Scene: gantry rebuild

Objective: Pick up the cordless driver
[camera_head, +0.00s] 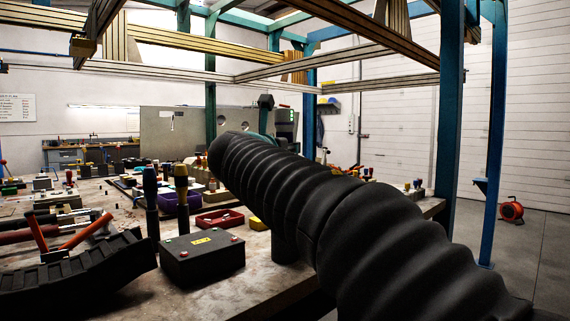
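I cannot make out the cordless driver for certain. A teal and black shape (265,102) shows just above a large black ribbed tube, which hides its lower part; I cannot tell what it is. The ribbed tube (330,215) crosses from the lower right corner up to the middle of the view and covers part of the table (205,303). I cannot tell whether this tube is part of my arm. My gripper is not visible.
A black box with buttons (202,256) stands near the table's front. Two upright handled tools (181,195), a red tray (219,219), a purple bin (180,202) and red-handled tools (82,232) crowd the left. A black ribbed strip (85,276) lies front left. Blue posts (452,110) rise at right.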

